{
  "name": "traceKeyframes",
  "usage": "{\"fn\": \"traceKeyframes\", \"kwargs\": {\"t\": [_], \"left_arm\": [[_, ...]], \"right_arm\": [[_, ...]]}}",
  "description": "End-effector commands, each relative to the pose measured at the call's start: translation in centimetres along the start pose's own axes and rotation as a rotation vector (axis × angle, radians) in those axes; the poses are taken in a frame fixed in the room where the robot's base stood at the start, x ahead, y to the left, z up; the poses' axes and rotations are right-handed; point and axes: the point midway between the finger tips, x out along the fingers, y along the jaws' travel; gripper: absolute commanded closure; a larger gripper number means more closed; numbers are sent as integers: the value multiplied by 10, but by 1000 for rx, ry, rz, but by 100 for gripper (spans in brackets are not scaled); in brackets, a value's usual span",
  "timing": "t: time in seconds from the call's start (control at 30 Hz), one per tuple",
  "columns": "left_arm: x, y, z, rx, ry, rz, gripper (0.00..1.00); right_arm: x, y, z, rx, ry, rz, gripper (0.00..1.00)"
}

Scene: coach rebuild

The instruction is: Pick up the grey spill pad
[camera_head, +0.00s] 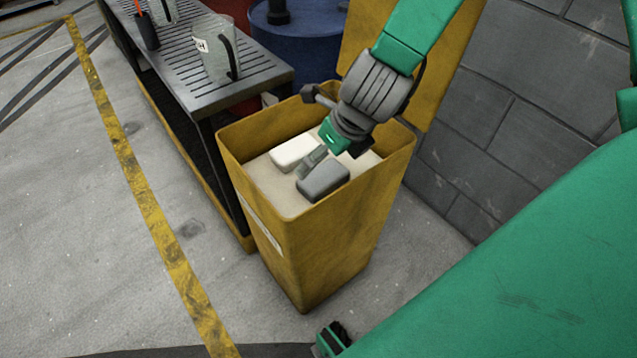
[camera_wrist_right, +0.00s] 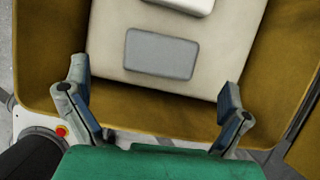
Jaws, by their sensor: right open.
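The grey spill pad (camera_head: 323,182) is a rounded block lying flat on the pale surface inside the yellow bin. In the right wrist view the pad (camera_wrist_right: 161,54) lies ahead of the fingertips, between the lines of the two fingers. My right gripper (camera_head: 334,160) reaches down into the bin mouth, just behind the pad in the head view. In the wrist view my right gripper (camera_wrist_right: 153,92) has its fingers spread wide with nothing between them. A finger partly overlaps the pad's edge in the head view; contact cannot be told.
A white pad (camera_head: 292,153) lies beside the grey one. The yellow bin's walls (camera_head: 330,245) surround both, and its lid (camera_head: 437,95) stands open behind. A slatted bench (camera_head: 185,65) with a clear jug (camera_head: 212,55) is at left. A block wall (camera_head: 500,150) is at right.

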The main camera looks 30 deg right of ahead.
Motion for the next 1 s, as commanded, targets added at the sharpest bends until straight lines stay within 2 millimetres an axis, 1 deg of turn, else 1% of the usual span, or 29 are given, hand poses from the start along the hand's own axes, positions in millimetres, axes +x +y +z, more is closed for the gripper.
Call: {"fn": "traceKeyframes", "kwargs": {"t": [0.03,0.1,0.2,0.37,0.47,0.63,0.7,0.8,0.97,1.0], "left_arm": [[9,0,0,0,0,0,100],[13,0,1,0,0,0,100],[18,0,1,0,0,0,100],[20,0,1,1,0,0,100],[25,0,1,1,1,0,100],[43,0,2,0,1,0,100],[47,0,2,0,0,0,100],[50,0,2,0,0,0,100],[48,0,2,0,1,0,100],[48,0,2,0,1,0,100]], "right_arm": [[15,0,-2,0,3,0,0],[27,-1,-2,-1,2,0,0],[38,-1,-2,0,2,1,0],[44,0,-1,-1,0,0,0],[52,0,-1,-4,0,-2,0],[80,3,-1,-7,2,-4,0],[89,2,-1,-3,1,-3,0],[96,1,0,-4,1,0,0],[94,1,0,-2,0,1,0],[94,1,0,-2,0,1,4]]}}
